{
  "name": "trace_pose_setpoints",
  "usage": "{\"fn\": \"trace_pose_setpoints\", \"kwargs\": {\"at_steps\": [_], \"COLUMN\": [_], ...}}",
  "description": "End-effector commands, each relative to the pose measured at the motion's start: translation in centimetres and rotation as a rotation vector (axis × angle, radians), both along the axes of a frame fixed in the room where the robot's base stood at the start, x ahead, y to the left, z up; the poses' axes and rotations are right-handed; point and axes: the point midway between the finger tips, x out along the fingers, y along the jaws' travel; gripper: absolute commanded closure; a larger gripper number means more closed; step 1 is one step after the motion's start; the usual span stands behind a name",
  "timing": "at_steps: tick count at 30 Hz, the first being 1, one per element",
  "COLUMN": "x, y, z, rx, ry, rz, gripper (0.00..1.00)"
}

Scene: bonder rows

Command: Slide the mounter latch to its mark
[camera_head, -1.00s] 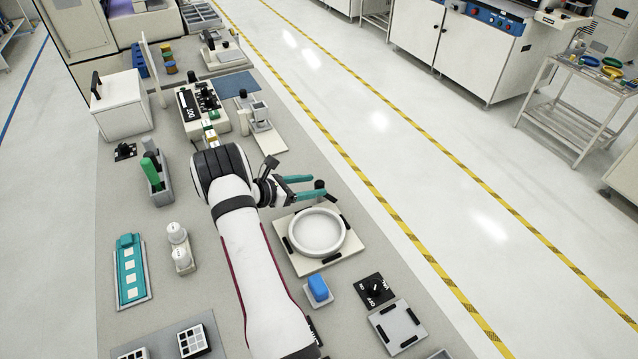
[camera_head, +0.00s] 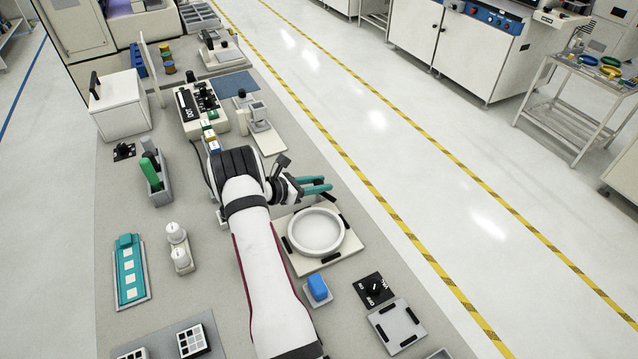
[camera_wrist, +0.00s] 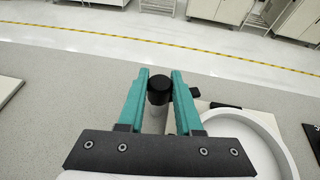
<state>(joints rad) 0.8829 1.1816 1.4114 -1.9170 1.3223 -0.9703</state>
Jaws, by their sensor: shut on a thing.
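My gripper (camera_head: 329,184) has teal fingers, and in the wrist view (camera_wrist: 161,74) they are closed around a black round knob (camera_wrist: 159,90), which I take to be the latch handle. The knob stands at the back edge of a pale fixture with a white ring (camera_wrist: 242,116). In the head view the fingers hide most of the knob; the ring (camera_head: 343,232) lies just below them on its square plate (camera_head: 302,266). Black pieces sit along the plate's edges. I cannot make out the mark or the latch's track.
A blue block (camera_head: 317,288), a black dial panel (camera_head: 374,289) and a grey plate (camera_head: 397,326) stand in front of the ring fixture. The floor aisle on the right is clear.

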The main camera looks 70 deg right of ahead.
Motion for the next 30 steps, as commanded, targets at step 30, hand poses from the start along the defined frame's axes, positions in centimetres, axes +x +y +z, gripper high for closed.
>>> {"fn": "trace_pose_setpoints", "kwargs": {"at_steps": [30], "x": [-0.08], "y": [0.03], "z": [0.01], "rx": [0.001], "ry": [0.001], "rz": [-0.473], "gripper": [1.0]}}
